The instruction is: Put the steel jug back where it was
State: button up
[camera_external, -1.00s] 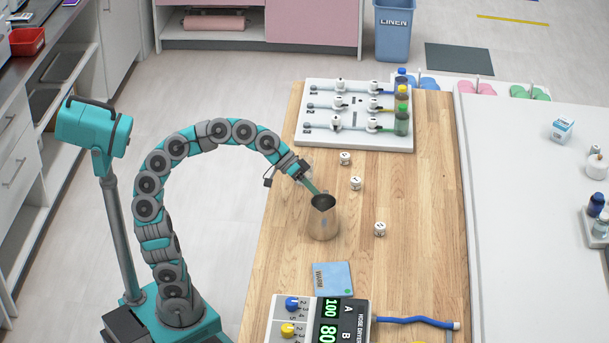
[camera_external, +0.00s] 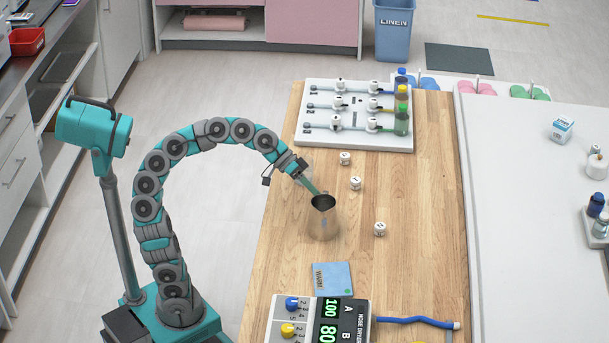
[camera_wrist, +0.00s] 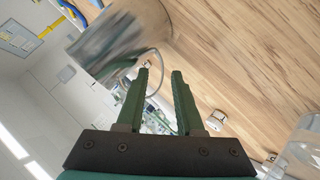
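The steel jug (camera_external: 322,220) appears to stand upright on the wooden table (camera_external: 430,190), near its middle. In the wrist view its shiny wall (camera_wrist: 115,45) fills the upper left, and a thin grey curve, perhaps its handle, shows near my fingertips. My gripper (camera_external: 312,188) points down at the jug's upper left rim. In the wrist view my gripper (camera_wrist: 161,72) has its two green fingers apart, with a visible gap between them. I see nothing clearly clamped there. Whether a finger touches the jug cannot be told.
White numbered dice (camera_external: 380,229) lie right of and behind the jug. A blue card (camera_external: 332,279) and a display box (camera_external: 330,318) are in front. A white valve board (camera_external: 350,140) with bottles stands at the back. The table's left edge is bare.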

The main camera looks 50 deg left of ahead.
jog(key=v, duration=0.5)
jog(key=shift+w+r, duration=0.1)
jog(key=shift+r, duration=0.1)
notch_tip(320, 180, up, 6)
jog(key=shift+d, duration=0.2)
jog(key=shift+r, duration=0.15)
